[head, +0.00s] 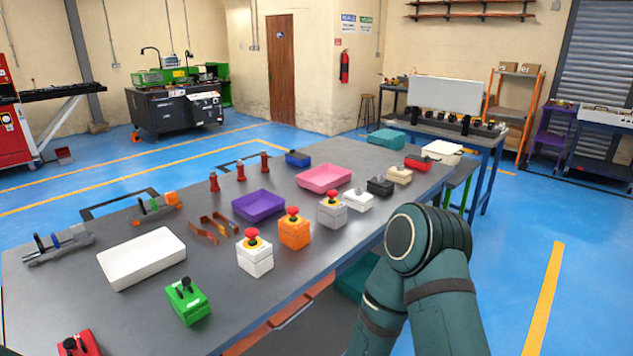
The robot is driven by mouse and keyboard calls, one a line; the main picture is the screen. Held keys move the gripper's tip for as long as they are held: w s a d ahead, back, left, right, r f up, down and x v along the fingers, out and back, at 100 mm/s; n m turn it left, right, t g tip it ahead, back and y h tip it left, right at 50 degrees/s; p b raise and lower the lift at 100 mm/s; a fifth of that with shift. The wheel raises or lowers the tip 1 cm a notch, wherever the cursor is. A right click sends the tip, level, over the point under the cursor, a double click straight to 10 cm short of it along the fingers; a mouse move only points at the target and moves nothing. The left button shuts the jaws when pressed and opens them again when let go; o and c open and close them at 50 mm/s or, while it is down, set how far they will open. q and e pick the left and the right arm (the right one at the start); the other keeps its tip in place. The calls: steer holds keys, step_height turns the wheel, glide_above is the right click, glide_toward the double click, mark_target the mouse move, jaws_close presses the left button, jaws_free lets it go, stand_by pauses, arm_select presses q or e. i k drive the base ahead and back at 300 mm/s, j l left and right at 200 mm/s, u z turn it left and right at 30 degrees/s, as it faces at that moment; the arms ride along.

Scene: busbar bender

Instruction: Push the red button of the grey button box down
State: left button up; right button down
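The grey button box (331,213) stands upright on the dark table. Its red mushroom button (332,195) is on top, above a yellow collar. An orange button box (294,234) stands to its left and nearer, and a white button box (255,260) is nearer still; both have red buttons. Part of my dark green arm shows at the lower right, beside the table edge. Neither of my grippers is in the picture, and nothing touches the grey box's button.
Close right of the grey box are a white switch box (357,200) and a black one (380,187). A purple tray (258,206) and pink tray (324,178) lie behind. A white tray (142,258) and green switch box (187,302) are at left. Bare tabletop lies between the trays and boxes.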

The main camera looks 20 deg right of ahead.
mark_target(331, 193)
steer(key=l+u, duration=0.35)
steer(key=l, duration=0.5)
steer(key=l+u, duration=0.4)
steer(key=l, duration=0.5)
